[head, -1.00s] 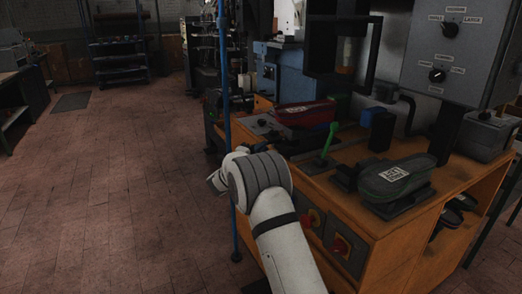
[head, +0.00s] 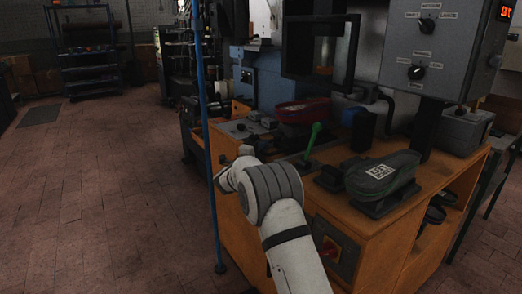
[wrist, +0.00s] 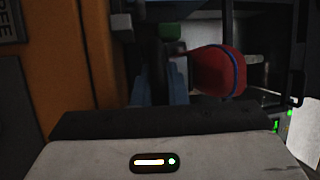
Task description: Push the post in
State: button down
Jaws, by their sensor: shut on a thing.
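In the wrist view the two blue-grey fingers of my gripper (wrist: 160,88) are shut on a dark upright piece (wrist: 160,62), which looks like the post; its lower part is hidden. A red rounded shoe form (wrist: 215,72) with a blue band shows just right of the fingers. In the head view the red shoe form (head: 303,110) is on the orange bench, behind the green-handled lever (head: 312,143). My white arm reaches toward the bench's left side; my gripper cannot be made out there.
A dark shoe form with a white label (head: 383,175) stands on the bench's right front. A grey control box (head: 440,45) hangs above. A blue pole (head: 212,170) stands left of my arm. Open floor lies left.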

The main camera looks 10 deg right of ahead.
jog(key=c, duration=1.5)
grip_release()
jog(key=shift+s+a, duration=0.1)
jog(key=shift+s, duration=0.05)
jog(key=shift+o, duration=0.2)
jog(key=shift+s, duration=0.1)
jog(key=v, duration=0.7)
jog(key=shift+s+a, duration=0.2)
jog(key=shift+s, duration=0.1)
jog(key=shift+f, duration=0.1)
